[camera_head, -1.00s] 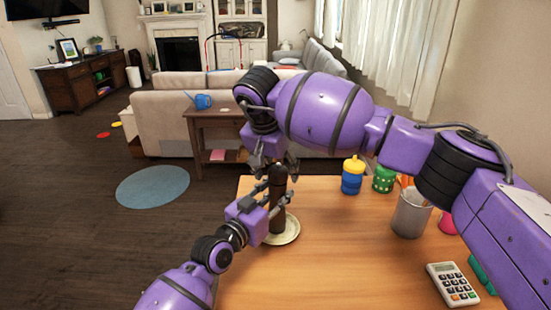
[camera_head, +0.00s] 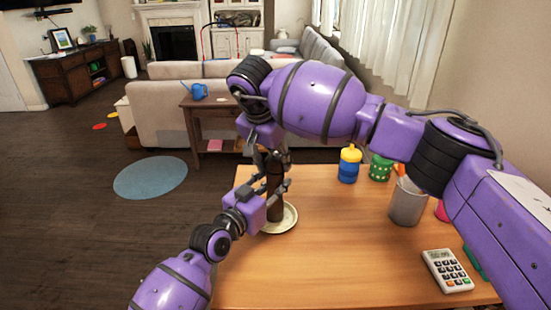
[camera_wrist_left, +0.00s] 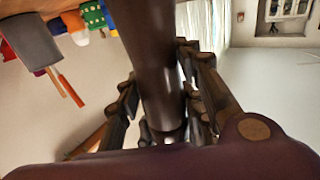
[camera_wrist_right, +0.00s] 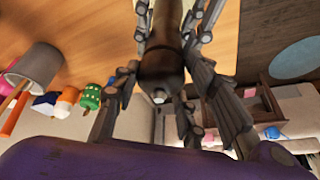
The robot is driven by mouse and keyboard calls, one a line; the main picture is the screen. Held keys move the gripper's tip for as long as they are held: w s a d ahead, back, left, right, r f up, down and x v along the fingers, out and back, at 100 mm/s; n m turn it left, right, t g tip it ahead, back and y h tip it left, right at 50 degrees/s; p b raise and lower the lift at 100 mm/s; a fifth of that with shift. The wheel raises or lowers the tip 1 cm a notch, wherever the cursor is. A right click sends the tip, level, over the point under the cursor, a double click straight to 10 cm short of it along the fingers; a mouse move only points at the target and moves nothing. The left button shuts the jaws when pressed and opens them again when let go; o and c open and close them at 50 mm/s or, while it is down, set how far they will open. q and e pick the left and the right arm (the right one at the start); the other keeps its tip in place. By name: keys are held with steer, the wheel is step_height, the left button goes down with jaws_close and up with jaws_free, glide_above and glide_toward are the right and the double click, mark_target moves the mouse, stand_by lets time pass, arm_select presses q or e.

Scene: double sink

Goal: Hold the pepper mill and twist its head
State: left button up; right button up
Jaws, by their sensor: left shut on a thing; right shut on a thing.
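The dark brown pepper mill (camera_head: 275,205) stands upright on a pale plate (camera_head: 291,219) on the wooden table. My left gripper (camera_head: 279,188) comes in from the left and is shut around the mill's body. In the left wrist view the mill's body (camera_wrist_left: 155,70) runs between its fingers. My right gripper (camera_head: 271,158) reaches down from above and is shut on the mill's head, which its fingers partly hide. In the right wrist view the head (camera_wrist_right: 161,70) with its small metal tip sits between the fingers.
The table's middle front is clear. A side table (camera_head: 203,125) stands beyond.

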steer(key=m, duration=0.2)
steer(key=shift+m+g+h, duration=0.3)
steer(key=shift+h, duration=0.1)
arm_select(q)
steer(key=shift+a, duration=0.1)
arm_select(e)
steer(key=o, duration=1.2)
steer(key=v, duration=1.2)
arm_select(q)
steer(key=o, duration=1.3)
steer(key=shift+o, duration=0.2)
